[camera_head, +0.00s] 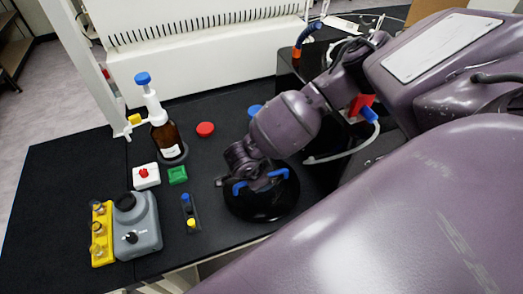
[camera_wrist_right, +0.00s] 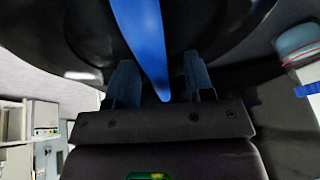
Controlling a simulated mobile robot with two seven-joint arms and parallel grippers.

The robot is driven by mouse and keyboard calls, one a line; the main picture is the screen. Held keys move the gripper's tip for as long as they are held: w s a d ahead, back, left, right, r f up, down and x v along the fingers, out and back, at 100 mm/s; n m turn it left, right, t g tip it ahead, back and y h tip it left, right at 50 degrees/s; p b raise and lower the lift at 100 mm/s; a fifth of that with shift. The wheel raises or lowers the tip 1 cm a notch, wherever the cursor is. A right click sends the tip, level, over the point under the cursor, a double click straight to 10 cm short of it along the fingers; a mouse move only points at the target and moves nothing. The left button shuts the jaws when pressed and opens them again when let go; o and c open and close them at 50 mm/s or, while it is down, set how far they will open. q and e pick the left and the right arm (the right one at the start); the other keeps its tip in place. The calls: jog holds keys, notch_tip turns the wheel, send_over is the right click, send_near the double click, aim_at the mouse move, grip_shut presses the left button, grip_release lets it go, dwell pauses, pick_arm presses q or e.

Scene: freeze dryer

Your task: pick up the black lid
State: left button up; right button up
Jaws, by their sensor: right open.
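The black lid (camera_head: 262,208) is a round, glossy black disc near the front right of the dark bench, with a blue handle (camera_head: 240,188) on top. My right gripper (camera_head: 258,180) is over the lid, pointing down, and hides the handle's middle. In the right wrist view, the blue handle (camera_wrist_right: 146,35) runs between the two open fingers of my right gripper (camera_wrist_right: 160,72), with gaps on both sides. The dark curved lid surface (camera_wrist_right: 215,25) fills the upper part of that view. My left gripper is not in view.
A white panel (camera_head: 210,55) is behind.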

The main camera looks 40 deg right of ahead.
jog(key=shift+f, duration=0.25)
dwell(0.3)
grip_shut()
